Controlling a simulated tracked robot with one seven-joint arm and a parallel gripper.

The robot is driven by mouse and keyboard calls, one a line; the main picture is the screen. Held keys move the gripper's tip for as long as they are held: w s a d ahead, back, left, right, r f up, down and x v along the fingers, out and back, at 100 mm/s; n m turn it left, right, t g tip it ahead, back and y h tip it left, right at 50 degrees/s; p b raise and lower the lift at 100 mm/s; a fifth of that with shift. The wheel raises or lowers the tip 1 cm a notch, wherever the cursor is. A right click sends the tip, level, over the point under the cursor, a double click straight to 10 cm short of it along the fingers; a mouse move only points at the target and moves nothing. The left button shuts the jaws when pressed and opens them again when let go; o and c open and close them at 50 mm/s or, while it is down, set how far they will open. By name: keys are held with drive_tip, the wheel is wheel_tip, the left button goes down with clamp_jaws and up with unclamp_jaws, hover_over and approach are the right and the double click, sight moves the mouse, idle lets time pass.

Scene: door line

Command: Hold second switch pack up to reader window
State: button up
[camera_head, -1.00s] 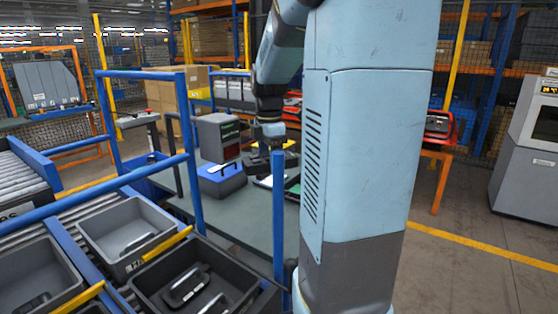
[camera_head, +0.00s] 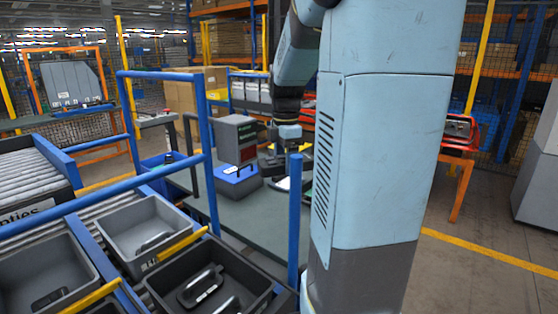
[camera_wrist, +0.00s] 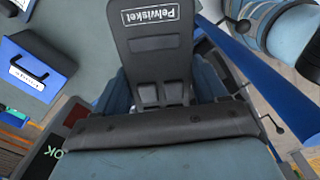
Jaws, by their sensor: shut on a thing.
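My gripper (camera_wrist: 161,92) is shut on a dark grey switch pack (camera_wrist: 152,48), a flat handled piece with a white "Pelwisket" label, upside down in the wrist view. In the head view my gripper (camera_head: 289,132) hangs over the bench, right of the reader; the pack's outline is hard to tell there. The reader (camera_head: 226,135) is a grey box with a green-lit display and a dark red window (camera_head: 248,154). In the wrist view the reader's display (camera_wrist: 48,153) shows green "OK" at the lower left, beside the pack, apart from it.
A blue box with a handle (camera_head: 238,181) stands before the reader. A grey tote (camera_head: 118,222) and a dark tote (camera_head: 160,292) with black handled packs (camera_head: 203,284) sit front left. A blue post (camera_head: 295,215) rises at the bench's front. My arm column hides the bench's right side.

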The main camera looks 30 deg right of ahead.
drive_tip(key=s+d, duration=0.3)
drive_tip(key=s, duration=0.6)
drive_tip(key=shift+d, duration=0.15)
